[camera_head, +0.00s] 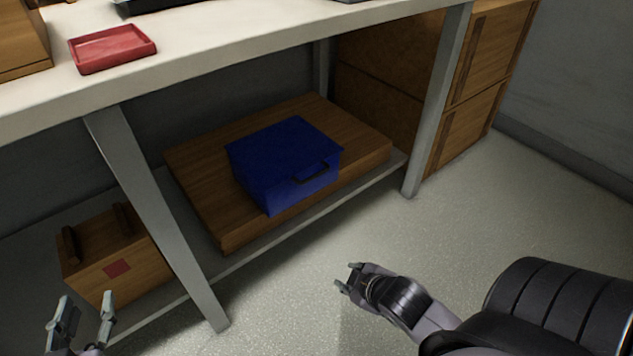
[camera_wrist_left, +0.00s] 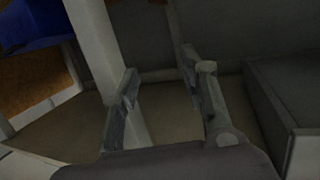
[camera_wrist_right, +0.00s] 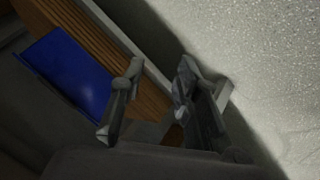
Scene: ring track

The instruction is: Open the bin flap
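A blue bin (camera_head: 284,160) with a dark handle (camera_head: 311,173) on its front sits on a wooden board under the workbench. Its flat blue top looks closed. The bin also shows in the right wrist view (camera_wrist_right: 72,72), and a blue part of it shows at the upper left of the left wrist view (camera_wrist_left: 32,22). My right gripper (camera_head: 346,278) is open and empty, in front of the bin and to its lower right. My left gripper (camera_head: 84,314) is open and empty at the lower left, well away from the bin. Neither gripper touches the bin.
The wooden board (camera_head: 204,172) rests on a low shelf under the bench. Grey bench legs (camera_head: 158,220) (camera_head: 437,105) stand left and right of the bin. A wooden box (camera_head: 115,262) sits at the lower left. A red tray (camera_head: 112,47) lies on the bench top. The floor in front is clear.

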